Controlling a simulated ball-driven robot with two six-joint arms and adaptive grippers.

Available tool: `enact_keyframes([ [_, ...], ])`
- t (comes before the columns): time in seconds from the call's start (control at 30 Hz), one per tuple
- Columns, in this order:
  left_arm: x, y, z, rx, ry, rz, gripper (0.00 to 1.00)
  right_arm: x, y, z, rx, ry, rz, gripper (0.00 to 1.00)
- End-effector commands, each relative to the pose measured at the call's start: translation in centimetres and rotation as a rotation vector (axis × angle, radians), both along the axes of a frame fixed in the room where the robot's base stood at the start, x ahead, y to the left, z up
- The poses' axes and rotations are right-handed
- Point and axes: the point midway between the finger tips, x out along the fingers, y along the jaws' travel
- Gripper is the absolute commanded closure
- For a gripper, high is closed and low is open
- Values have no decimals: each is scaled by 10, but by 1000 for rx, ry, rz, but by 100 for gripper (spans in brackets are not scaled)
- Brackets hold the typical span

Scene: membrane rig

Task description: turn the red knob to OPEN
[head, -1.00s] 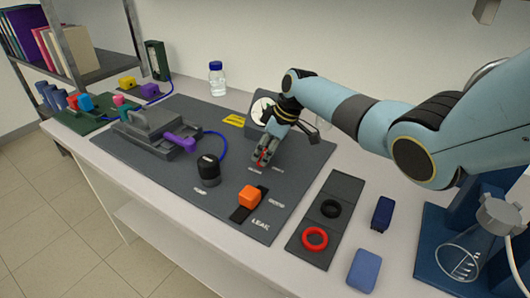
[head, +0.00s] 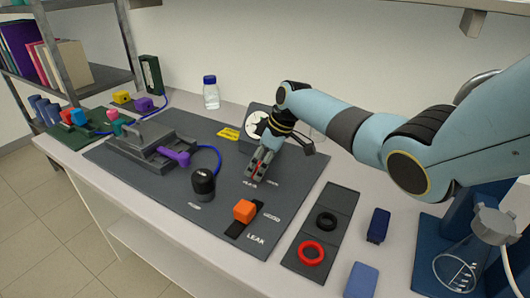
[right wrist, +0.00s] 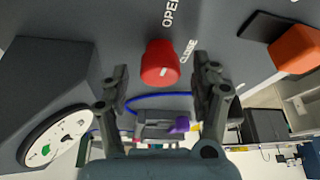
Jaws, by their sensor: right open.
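The red knob (right wrist: 160,62) shows in the right wrist view on the dark grey panel, with the words OPEN and CLOSE printed beside it. A small pale mark shows on its face; I cannot tell which word it points to. My right gripper (right wrist: 161,90) is open, with one finger to each side of the knob's place in the picture and a visible gap to both. In the head view my right gripper (head: 260,168) points down over the panel and mostly hides the knob; only a bit of red shows between the fingers. My left gripper is not in view.
The panel (head: 130,180) also bears an orange block (head: 244,211), a black knob (head: 203,183), a grey clamp-like device with a purple handle (head: 175,156) and a round dial (head: 256,125). A bottle (head: 210,92) stands behind. Two rings lie on a grey tray (head: 340,205) at right.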

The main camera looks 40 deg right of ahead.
Motion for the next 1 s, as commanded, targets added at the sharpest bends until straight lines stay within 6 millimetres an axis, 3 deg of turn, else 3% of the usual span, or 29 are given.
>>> enact_keyframes([
  [0.5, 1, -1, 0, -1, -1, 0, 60, -30, -23, 90, -4, -3, 0, 36],
  [0.7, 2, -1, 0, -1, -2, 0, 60, -35, -26, 105, -2, 0, 1, 36],
  [1.0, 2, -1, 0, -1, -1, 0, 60, -36, -26, 106, -1, 1, 1, 36],
])
